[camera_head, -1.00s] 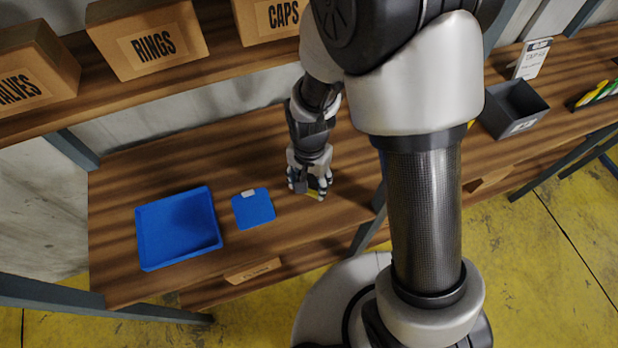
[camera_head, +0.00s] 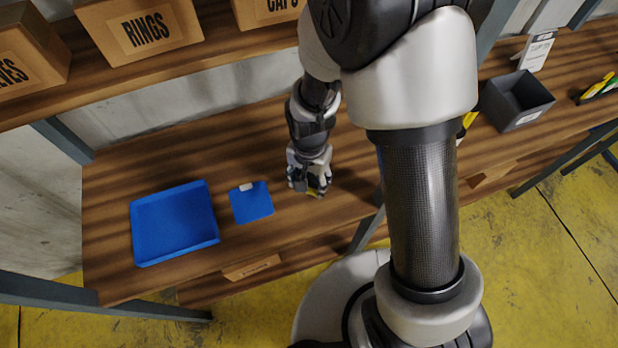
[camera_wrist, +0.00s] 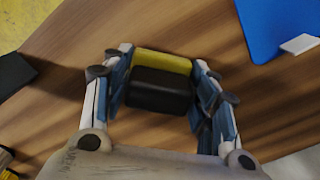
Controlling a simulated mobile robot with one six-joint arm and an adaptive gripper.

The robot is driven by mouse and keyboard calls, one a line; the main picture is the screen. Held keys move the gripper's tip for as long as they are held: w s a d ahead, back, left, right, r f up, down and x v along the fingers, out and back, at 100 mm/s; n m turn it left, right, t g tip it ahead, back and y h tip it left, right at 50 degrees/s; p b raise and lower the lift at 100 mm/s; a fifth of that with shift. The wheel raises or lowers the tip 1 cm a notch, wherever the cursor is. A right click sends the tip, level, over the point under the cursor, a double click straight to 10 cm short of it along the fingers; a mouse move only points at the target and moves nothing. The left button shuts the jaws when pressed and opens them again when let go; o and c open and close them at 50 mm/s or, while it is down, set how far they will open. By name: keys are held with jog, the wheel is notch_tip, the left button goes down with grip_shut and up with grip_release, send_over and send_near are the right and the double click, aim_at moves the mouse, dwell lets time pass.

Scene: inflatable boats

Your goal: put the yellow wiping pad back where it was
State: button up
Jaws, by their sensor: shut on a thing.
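My gripper (camera_head: 315,190) is low over the wooden bench top, right of the blue square mat, pointing down. In the wrist view, my gripper (camera_wrist: 160,75) has its two fingers closed on the sides of the wiping pad (camera_wrist: 165,63), a block with a yellow part and a black part. In the head view only a little yellow of the pad (camera_head: 316,195) shows under the fingers. I cannot tell whether the pad touches the bench. The blue mat (camera_head: 252,204) with a white tag lies flat and bare; it also shows in the wrist view (camera_wrist: 275,25).
A blue tray (camera_head: 174,224), seemingly empty, lies left of the mat. A dark grey bin (camera_head: 517,101) stands on the bench at right, with yellow and green items (camera_head: 600,86) beyond it. Boxes, including RINGS (camera_head: 139,34), sit on the shelf above.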

jog(key=shift+f, duration=0.35)
jog(key=o, duration=1.3)
jog(key=shift+r, duration=0.1)
jog(key=shift+c, duration=0.2)
notch_tip(320, 180, up, 12)
